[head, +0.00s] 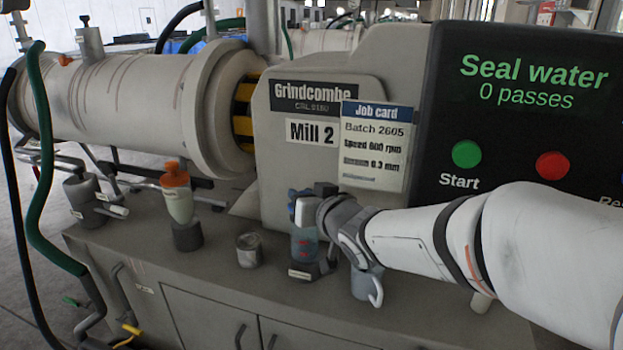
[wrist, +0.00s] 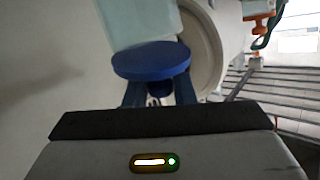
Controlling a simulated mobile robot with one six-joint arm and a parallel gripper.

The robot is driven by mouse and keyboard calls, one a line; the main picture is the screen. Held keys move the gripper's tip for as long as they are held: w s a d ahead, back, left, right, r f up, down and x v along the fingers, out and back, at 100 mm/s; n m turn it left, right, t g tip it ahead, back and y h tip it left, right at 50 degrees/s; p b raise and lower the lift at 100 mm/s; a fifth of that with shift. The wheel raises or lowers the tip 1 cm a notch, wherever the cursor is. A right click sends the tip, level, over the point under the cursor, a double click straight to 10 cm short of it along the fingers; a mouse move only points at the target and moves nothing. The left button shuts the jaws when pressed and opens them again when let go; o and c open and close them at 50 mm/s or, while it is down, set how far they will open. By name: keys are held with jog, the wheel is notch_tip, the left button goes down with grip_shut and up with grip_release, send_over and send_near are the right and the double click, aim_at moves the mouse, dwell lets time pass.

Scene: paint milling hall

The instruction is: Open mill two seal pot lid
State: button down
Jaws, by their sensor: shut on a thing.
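The mill two seal pot (head: 304,246) is a clear bluish cylinder with red marks. It stands on the bench in front of the Mill 2 housing (head: 345,95). In the wrist view the lid (wrist: 150,60) is a round blue disc against the pale blue pot body (wrist: 140,22). My gripper (wrist: 158,95) is shut on the small grip of the lid, one blue finger on each side. I cannot tell whether the lid is seated or slightly raised.
A metal tin (head: 249,250) and an orange-capped bottle (head: 178,200) stand left of the pot. The job card (head: 376,145) and control panel (head: 530,110) are behind. The bench front (head: 200,310) has doors with handles.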

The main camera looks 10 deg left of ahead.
jog(key=p, duration=0.3)
jog(key=shift+w+r+m+g, duration=0.2)
jog(key=shift+r+m+g, duration=0.1)
jog(key=shift+r+g, duration=0.1)
jog(key=shift+f+h+p, duration=0.2)
jog(key=shift+h+p, duration=0.1)
jog(key=shift+p, duration=0.05)
jog(key=c, duration=1.3)
grip_release()
jog(key=shift+o, duration=0.2)
jog(key=shift+f+b, duration=0.15)
jog(key=shift+b, duration=0.2)
